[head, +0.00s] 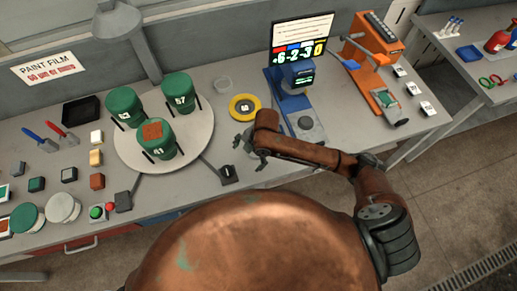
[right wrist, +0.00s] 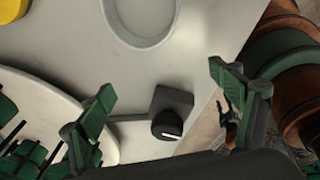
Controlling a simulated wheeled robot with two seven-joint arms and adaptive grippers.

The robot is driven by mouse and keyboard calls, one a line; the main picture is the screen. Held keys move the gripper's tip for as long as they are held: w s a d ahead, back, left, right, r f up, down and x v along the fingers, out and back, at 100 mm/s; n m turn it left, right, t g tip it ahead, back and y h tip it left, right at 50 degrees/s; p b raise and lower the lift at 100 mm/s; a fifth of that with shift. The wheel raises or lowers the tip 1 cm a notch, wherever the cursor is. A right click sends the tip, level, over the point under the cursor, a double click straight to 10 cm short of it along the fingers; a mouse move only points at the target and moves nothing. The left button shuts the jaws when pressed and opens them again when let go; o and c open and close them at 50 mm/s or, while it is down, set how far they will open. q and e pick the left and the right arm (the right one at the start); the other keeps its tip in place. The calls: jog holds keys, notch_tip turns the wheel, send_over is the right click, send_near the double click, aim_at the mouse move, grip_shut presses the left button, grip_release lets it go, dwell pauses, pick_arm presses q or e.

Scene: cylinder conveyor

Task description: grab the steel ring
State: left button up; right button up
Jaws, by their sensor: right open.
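A pale grey ring-shaped thing (right wrist: 146,38), which looks like the steel ring, lies flat on the grey bench at the top of the right wrist view, partly cut off by the frame edge. In the head view my right gripper and forearm mostly cover that spot. My right gripper (head: 257,152) is over the bench, below the yellow ring. In the right wrist view its fingers (right wrist: 161,78) are spread with nothing between them, and the ring lies beyond the fingertips. My left gripper is not in view.
A yellow ring (head: 234,108) lies above my right gripper. A round white turntable (head: 195,148) with green cans stands to the left. A black knob box (head: 228,173) sits near the front edge. A blue device (head: 294,104) stands to the right.

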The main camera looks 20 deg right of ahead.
jog(key=w+d+r+n+g+h, duration=0.1)
jog(key=w+d+r+n+h, duration=0.25)
jog(key=w+d+n, duration=0.2)
jog(key=shift+y, duration=0.35)
jog(key=f, duration=0.7)
jog(key=shift+s+d+f, duration=0.2)
jog(key=shift+s+d, duration=0.05)
jog(key=shift+s, duration=0.15)
jog(key=shift+c, duration=0.2)
jog(key=c, duration=1.3)
